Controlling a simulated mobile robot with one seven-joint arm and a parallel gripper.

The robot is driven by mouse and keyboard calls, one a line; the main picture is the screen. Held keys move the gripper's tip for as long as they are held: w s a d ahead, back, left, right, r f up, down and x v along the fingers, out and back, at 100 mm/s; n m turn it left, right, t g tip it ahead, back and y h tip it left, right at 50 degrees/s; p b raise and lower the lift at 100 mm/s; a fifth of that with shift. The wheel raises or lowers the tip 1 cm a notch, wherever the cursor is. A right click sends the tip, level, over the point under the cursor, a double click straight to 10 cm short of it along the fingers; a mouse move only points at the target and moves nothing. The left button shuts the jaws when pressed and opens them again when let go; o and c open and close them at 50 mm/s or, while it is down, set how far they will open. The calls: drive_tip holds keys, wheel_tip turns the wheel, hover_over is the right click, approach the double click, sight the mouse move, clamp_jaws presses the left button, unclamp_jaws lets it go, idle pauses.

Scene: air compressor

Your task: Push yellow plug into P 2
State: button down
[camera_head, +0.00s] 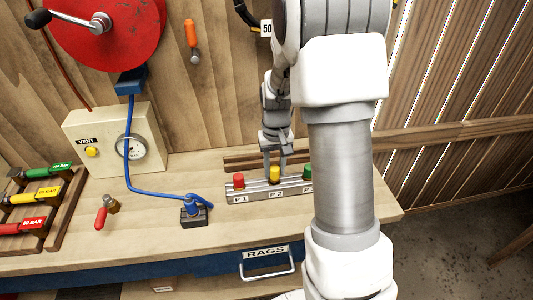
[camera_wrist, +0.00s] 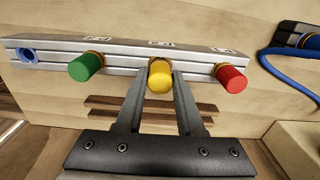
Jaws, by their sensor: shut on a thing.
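The yellow plug (camera_head: 274,175) stands upright at the position marked P 2 on the metal manifold block (camera_head: 250,194). In the wrist view the yellow plug (camera_wrist: 160,78) sits in the middle, with a brass collar between it and the block. My gripper (camera_head: 275,168) comes down from above with its fingers on either side of the plug. The wrist view shows both gripper fingertips (camera_wrist: 161,74) against the plug's sides. How deep the plug sits in P 2 cannot be told.
A red plug (camera_head: 239,181) stands at P 1 and a green plug (camera_head: 307,172) on the other side. An empty blue-rimmed port (camera_wrist: 27,56) is at the block's far end. A blue hose fitting (camera_head: 192,210) and a gauge box (camera_head: 112,140) stand to the left.

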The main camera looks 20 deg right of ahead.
drive_tip(key=shift+f+b, duration=0.45)
drive_tip(key=shift+f, duration=0.25)
drive_tip(key=shift+c, duration=1)
unclamp_jaws()
drive_tip(key=shift+r, duration=0.1)
wheel_tip(320, 180, up, 5)
drive_tip(key=p, duration=0.4)
wheel_tip(320, 180, up, 17)
drive_tip(key=shift+p, duration=0.35)
drive_tip(key=s+a+r+t, duration=0.1)
drive_tip(key=s+a+t, duration=0.1)
drive_tip(key=s, duration=0.4)
drive_tip(key=s+a+r+n+t, duration=0.1)
drive_tip(key=s+a, duration=0.3)
drive_tip(key=s, duration=0.3)
drive_tip(key=s+a+r+n+t, duration=0.1)
drive_tip(key=s+a+r+t, duration=0.1)
drive_tip(key=s, duration=0.5)
drive_tip(key=shift+a+t, duration=0.3)
drive_tip(key=shift+a, duration=0.2)
